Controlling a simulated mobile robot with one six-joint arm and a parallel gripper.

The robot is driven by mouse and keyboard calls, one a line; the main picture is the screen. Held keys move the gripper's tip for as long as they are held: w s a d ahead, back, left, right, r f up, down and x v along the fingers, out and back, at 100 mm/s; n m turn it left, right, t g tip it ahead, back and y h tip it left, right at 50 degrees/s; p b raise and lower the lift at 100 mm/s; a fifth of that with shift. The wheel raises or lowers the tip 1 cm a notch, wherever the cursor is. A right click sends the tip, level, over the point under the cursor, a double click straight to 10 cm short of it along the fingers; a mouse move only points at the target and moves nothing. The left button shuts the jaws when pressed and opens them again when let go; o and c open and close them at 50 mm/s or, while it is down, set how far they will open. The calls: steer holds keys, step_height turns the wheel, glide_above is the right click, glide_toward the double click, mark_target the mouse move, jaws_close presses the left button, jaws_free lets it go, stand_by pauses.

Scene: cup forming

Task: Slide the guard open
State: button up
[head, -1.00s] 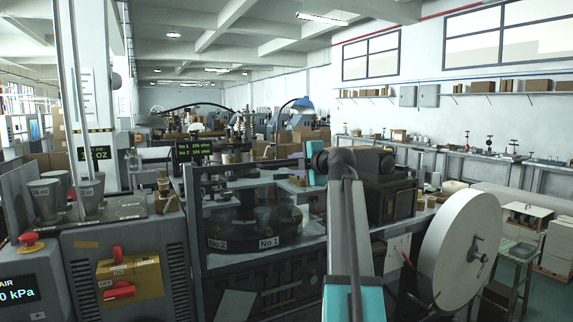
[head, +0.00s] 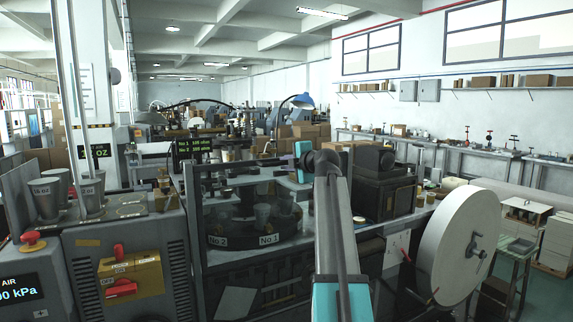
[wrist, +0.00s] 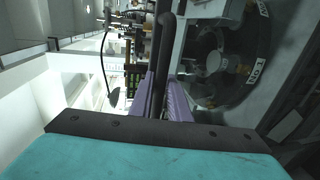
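The guard (head: 222,200) is a clear panel in a dark frame, in front of the round turntable (head: 240,232) marked No 1 and No 2. Its right side is partly hidden by my arm. My gripper (head: 297,152) shows small and mostly side-on in the head view, at the upper right of the guard. In the wrist view my gripper (wrist: 172,105) shows purple finger parts beside a long dark bar. I cannot tell whether the fingers touch the bar or are closed on it. The turntable (wrist: 222,60) also shows to the right in the wrist view.
A grey machine with a yellow control box (head: 130,277) and stacked cups (head: 45,202) stands at the left. A dark boxy unit (head: 383,185) is right of my arm. A large pale reel (head: 458,245) stands at the front right.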

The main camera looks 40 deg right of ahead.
jaws_close()
step_height(320, 180, down, 38)
steer(key=b, duration=3.1)
steer(key=o, duration=0.5)
jaws_free()
steer(key=shift+s, duration=0.15)
steer(key=p+v, duration=0.1)
steer(key=v, duration=1.2)
steer(key=shift+s+p, duration=0.3)
steer(key=shift+p, duration=0.05)
steer(key=shift+a+r, duration=0.1)
